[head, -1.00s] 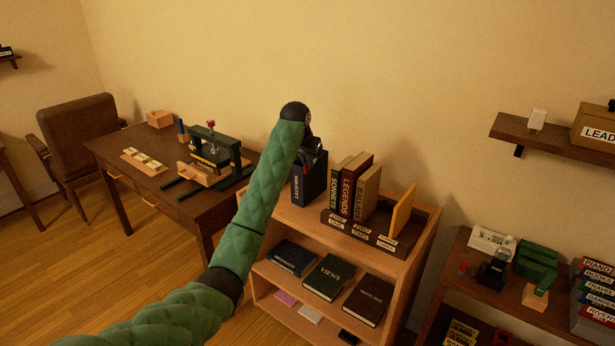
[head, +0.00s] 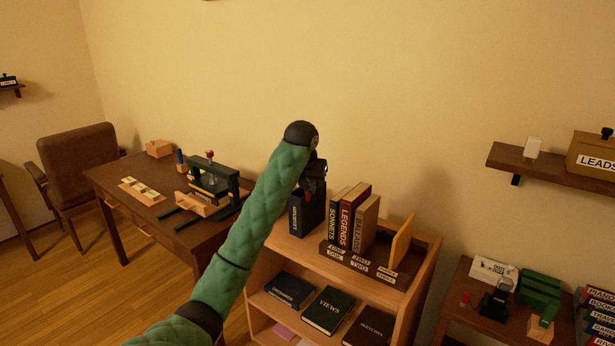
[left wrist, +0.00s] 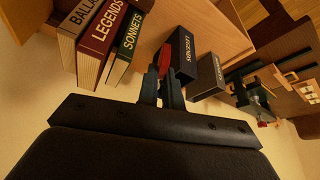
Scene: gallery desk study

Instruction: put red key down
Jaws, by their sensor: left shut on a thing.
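My left gripper (left wrist: 163,88) is shut on the red key (left wrist: 166,60); a red piece shows between its fingers in the left wrist view. In the head view the left gripper (head: 314,185) hangs above the bookcase top, by the dark blue upright box (head: 306,214), with the key mostly hidden. In the left wrist view the dark box (left wrist: 203,68) stands close to the right of the fingers. I cannot tell whether the key touches anything. My right gripper is not in view.
Several upright books (head: 352,218) stand in a labelled wooden rack (head: 340,258) on the bookcase (head: 287,243), with a yellow panel (head: 402,240) at its right. A desk with a press (head: 212,185) is at left. A wall shelf (head: 545,165) is at right.

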